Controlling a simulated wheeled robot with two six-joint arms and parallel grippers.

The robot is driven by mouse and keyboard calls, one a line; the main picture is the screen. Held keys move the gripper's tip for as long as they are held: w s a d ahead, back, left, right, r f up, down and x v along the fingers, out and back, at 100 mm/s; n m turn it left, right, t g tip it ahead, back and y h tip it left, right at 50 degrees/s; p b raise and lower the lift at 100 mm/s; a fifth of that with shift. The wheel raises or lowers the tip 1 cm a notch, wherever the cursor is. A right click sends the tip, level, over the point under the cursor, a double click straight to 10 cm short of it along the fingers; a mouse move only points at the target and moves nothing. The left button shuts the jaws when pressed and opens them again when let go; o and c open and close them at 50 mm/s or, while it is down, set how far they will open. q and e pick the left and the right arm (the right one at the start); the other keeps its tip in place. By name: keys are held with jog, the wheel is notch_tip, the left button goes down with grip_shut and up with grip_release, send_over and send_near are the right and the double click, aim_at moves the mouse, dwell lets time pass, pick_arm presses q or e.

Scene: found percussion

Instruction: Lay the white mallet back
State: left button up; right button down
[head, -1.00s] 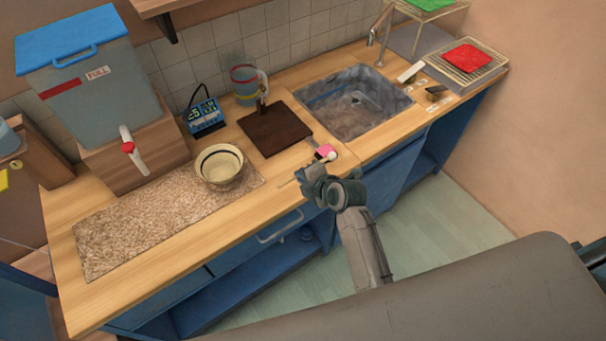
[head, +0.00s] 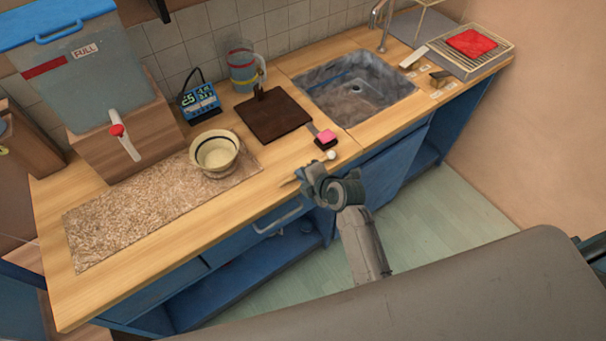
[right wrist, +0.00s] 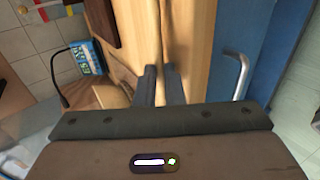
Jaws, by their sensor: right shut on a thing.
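The white mallet shows in the head view as a thin pale stick with a small round white head (head: 331,155). My right gripper (head: 312,174) is shut on its stick at the front edge of the wooden counter. The white head sticks out to the upper right of the gripper, and the stick's other end to the left. In the right wrist view my right gripper's two dark fingers (right wrist: 161,84) are close together over the counter edge; the mallet is hard to make out there. My left gripper is not in view.
A cream bowl (head: 215,152) stands on a speckled mat (head: 125,218). A dark brown board (head: 272,116), a blue timer (head: 199,103) and a sink (head: 356,88) lie farther back.

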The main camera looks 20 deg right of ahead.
dwell(0.3)
jog(key=shift+s+f, duration=0.15)
jog(key=shift+f, duration=0.2)
jog(key=c, duration=1.5)
grip_release()
jog(key=shift+f, duration=0.1)
jog(key=shift+o, duration=0.2)
jog(key=shift+s+f, duration=0.15)
jog(key=shift+s+b, duration=0.15)
jog(key=shift+b, duration=0.2)
jog(key=w+r+b+v, duration=0.1)
jog(key=b+v, duration=0.1)
jog(key=v, duration=0.9)
jog(key=shift+b, duration=0.3)
